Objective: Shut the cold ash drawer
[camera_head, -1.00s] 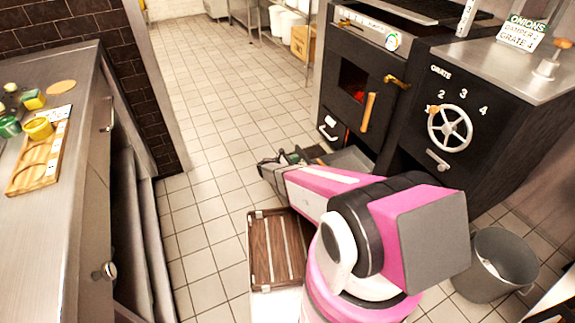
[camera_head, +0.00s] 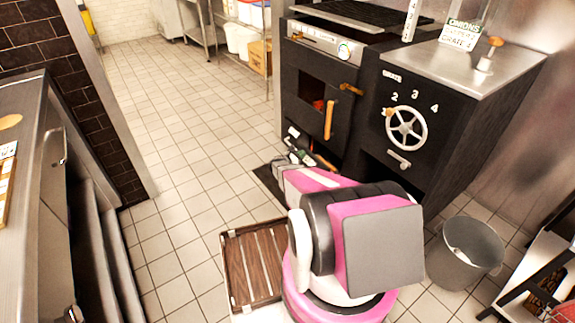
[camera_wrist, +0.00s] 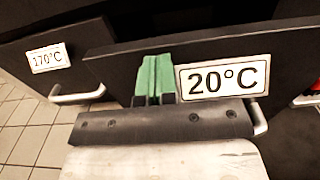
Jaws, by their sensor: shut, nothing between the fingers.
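The cold ash drawer (camera_wrist: 220,55), labelled 20°C, has a dark front that fills the middle and right of the wrist view. Its front stands a little nearer than the neighbouring drawer's and overlaps its edge, with a dark gap above. My gripper (camera_wrist: 155,78) has green fingers, shut and empty, right at this front, just left of the label; I cannot tell whether they touch it. The drawer's metal handle (camera_wrist: 260,118) shows partly at the right. In the head view my gripper (camera_head: 300,154) is low by the stove, and my arm hides most of the cold drawer.
The neighbouring drawer (camera_wrist: 48,58), labelled 170°C, has its own handle (camera_wrist: 77,95). The stove (camera_head: 325,90) has a wooden-handled door and a handwheel (camera_head: 407,128). A grey bucket (camera_head: 465,252) stands at right. A steel counter (camera_head: 25,170) is at left; tiled floor (camera_head: 190,150) between is clear.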

